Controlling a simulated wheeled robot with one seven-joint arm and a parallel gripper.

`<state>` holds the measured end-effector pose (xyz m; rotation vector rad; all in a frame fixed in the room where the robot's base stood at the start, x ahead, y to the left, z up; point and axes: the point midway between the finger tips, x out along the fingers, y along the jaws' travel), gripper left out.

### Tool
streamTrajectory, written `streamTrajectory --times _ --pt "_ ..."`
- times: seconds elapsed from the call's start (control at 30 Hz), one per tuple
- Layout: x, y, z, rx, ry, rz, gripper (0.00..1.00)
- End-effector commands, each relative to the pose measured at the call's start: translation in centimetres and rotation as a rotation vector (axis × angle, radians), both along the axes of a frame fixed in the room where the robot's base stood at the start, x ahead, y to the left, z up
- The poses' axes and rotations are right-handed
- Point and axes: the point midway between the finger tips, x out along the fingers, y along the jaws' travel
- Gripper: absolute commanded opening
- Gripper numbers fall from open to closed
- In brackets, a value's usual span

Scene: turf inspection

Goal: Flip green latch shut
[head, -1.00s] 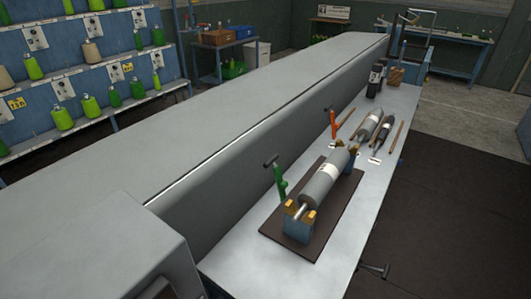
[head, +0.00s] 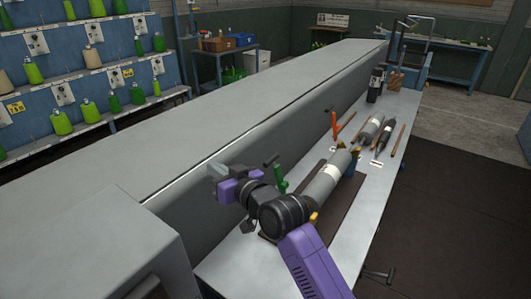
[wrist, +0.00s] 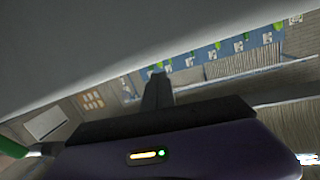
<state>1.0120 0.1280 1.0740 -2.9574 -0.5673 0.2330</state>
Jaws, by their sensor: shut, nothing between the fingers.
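The green latch (head: 281,186) stands upright with its dark cross grip (head: 271,160) at the top, at the near end of a grey roller (head: 322,183) held in a cradle on a dark board (head: 347,200). My gripper (head: 214,171) is shut and empty, left of the latch and apart from it, over the edge of the long grey housing. My wrist hides the latch's foot and the near cradle. In the wrist view my fingertips (wrist: 158,88) are together, and a green piece, probably the latch, shows at the left edge (wrist: 12,147).
An orange latch (head: 335,124) stands raised at the roller's far end. Beyond lie more rollers (head: 370,129) and rods on the metal bench (head: 362,226). The long grey housing (head: 250,105) walls off the bench's left side. Bare bench lies along the right front.

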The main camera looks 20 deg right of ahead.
Motion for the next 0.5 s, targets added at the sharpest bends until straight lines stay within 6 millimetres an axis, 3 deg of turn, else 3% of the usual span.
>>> streamTrajectory --times 0.03,0.1,0.23,0.37,0.5 --pt "1.8 0.1 1.1 -0.036 0.018 0.024 0.00" --pt "3.6 0.3 1.9 -0.088 0.068 0.061 0.00" --pt "6.0 0.3 2.7 -0.200 0.191 0.130 0.00" --pt "7.1 -1.0 3.3 -0.327 0.355 0.194 0.00" --pt "6.6 -4.0 4.7 -0.464 0.552 0.249 0.00"
